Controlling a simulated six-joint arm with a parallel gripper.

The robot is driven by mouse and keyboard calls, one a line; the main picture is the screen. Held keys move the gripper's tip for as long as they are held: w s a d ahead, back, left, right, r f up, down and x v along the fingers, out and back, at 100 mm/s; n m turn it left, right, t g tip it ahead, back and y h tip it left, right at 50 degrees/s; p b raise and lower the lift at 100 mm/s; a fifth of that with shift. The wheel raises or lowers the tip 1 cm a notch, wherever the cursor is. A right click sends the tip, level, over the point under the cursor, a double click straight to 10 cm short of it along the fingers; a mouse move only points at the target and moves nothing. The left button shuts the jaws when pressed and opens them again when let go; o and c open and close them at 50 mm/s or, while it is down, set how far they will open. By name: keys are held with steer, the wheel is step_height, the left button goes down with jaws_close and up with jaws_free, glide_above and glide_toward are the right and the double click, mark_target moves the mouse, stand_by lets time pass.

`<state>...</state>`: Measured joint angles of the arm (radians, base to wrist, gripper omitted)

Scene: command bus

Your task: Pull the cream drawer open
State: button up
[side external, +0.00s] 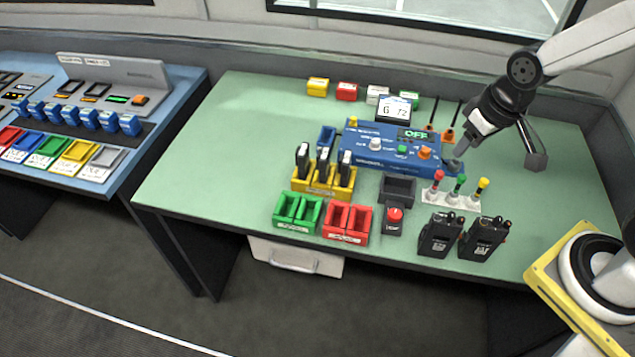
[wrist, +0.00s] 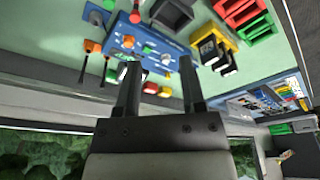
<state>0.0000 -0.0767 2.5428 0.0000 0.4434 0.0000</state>
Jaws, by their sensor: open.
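The cream drawer (side external: 296,257) is under the front edge of the green table, with a pale bar handle (side external: 292,267) on its front. It looks shut or nearly so; how far it sits out is hard to tell. My gripper (side external: 456,160) is above the right end of the blue panel, well up and to the right of the drawer. In the wrist view my gripper (wrist: 158,68) shows two dark fingers apart with nothing between them. The drawer does not show in the wrist view.
On the green table (side external: 225,130) stand a blue panel (side external: 365,150), yellow (side external: 318,190), green (side external: 298,212) and red (side external: 347,223) trays, a dark bin (side external: 397,190) and two radios (side external: 440,236). The floor before the drawer (side external: 300,310) is clear.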

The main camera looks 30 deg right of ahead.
steer(key=w+v, duration=0.1)
steer(key=v, duration=0.2)
steer(key=n+t+y, duration=0.2)
steer(key=n+t, duration=0.9)
steer(key=n, duration=0.2)
glide_above(292, 267)
steer(key=s+d, duration=0.3)
steer(key=s+a+n+t+h, duration=0.2)
steer(key=s+a+n+t, duration=0.1)
steer(key=s+n, duration=0.15)
step_height(292, 267, down, 37)
steer(key=m, duration=0.1)
steer(key=shift+w+d+f, duration=0.1)
steer(key=shift+w+f, duration=0.2)
steer(key=shift+w, duration=1.05)
steer(key=shift+w+f, duration=0.15)
steer(key=shift+w, duration=1.1)
steer(key=shift+w+f, duration=0.2)
steer(key=shift+w, duration=1.05)
